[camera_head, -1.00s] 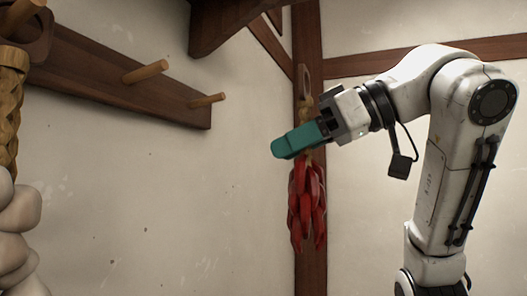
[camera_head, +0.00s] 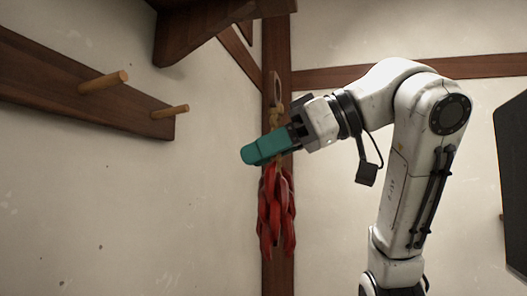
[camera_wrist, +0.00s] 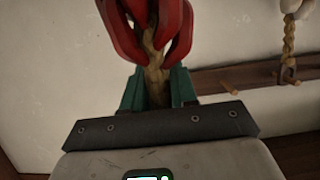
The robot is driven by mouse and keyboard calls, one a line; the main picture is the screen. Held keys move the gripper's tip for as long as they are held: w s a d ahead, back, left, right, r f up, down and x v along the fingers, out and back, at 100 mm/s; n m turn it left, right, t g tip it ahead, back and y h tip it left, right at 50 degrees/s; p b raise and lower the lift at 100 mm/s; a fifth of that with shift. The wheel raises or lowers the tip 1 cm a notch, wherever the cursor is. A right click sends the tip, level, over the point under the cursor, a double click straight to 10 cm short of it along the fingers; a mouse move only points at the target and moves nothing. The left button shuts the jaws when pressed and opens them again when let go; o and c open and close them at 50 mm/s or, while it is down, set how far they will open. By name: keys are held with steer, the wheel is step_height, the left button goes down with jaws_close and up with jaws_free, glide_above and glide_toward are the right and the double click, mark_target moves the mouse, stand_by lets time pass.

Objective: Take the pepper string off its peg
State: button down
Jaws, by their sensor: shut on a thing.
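The pepper string (camera_head: 275,205) is a bunch of red peppers on a tan braided cord with a loop (camera_head: 277,90) at its top. My gripper (camera_head: 265,148), with teal fingers, is shut on the cord just above the peppers. The string hangs down from the fingers, and the loop stands above them, on no peg that I can see. In the wrist view, the red peppers (camera_wrist: 178,28) and the cord (camera_wrist: 156,85) show between the teal fingers. Two bare wooden pegs, the nearer (camera_head: 104,82) and the farther (camera_head: 170,111), stick out from the dark rail (camera_head: 45,78) at left.
A dark post (camera_head: 277,272) stands behind the peppers, and a dark beam (camera_head: 180,35) overhangs at the top. A dark panel (camera_head: 512,185) is at the right edge. In the wrist view, another braided string (camera_wrist: 289,38) hangs at right. The air before the left wall is clear.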

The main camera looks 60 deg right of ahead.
steer(key=shift+s+d+r, duration=0.1)
steer(key=shift+s+d, duration=0.05)
steer(key=shift+s, duration=0.7)
steer(key=shift+s+d, duration=0.2)
steer(key=shift+s, duration=0.7)
steer(key=shift+s+d+r, duration=0.1)
steer(key=shift+s+d, duration=0.05)
steer(key=shift+s, duration=0.7)
steer(key=shift+s, duration=0.15)
steer(key=s, duration=0.2)
steer(key=s+d, duration=0.1)
steer(key=s, duration=0.2)
steer(key=shift+s+d+b, duration=0.1)
steer(key=shift+s+b, duration=0.2)
steer(key=shift+s, duration=0.05)
